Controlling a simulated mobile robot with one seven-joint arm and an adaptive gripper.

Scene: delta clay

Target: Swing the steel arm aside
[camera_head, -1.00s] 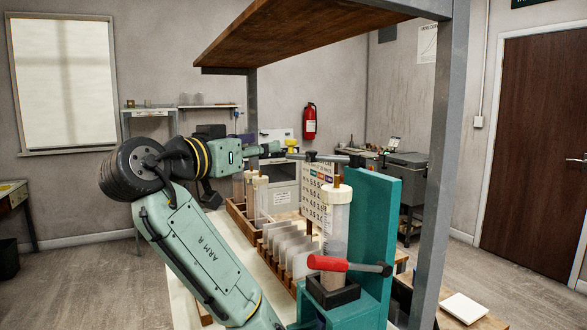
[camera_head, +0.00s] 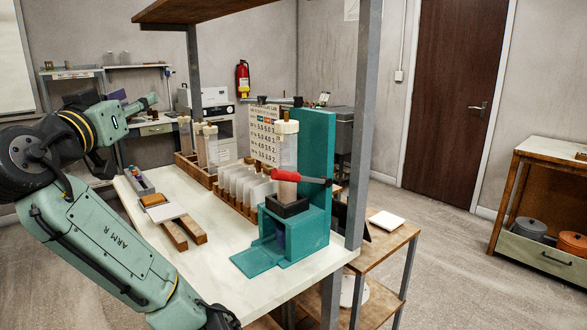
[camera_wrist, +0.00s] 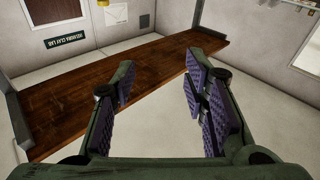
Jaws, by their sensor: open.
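The teal stand (camera_head: 315,150) stands upright on the white bench, holding a clear tube (camera_head: 286,150) with a white cap in a black socket. A thin grey bar (camera_head: 276,100) reaches left from the stand's top; it looks like the steel arm. A red-handled lever (camera_head: 300,178) with a dark end crosses in front of the tube. My gripper (camera_head: 150,100) is left of the stand, well apart from it. In the wrist view my gripper (camera_wrist: 152,82) is open, with nothing between its purple-padded fingers.
A wooden rack (camera_head: 235,188) with upright pale plates stands left of the stand, with capped tubes behind. A grey post (camera_head: 364,120) rises close on the right, under a wooden shelf (camera_head: 200,12). Wooden bars (camera_head: 185,230) lie at the bench's left. Bare bench shows in front.

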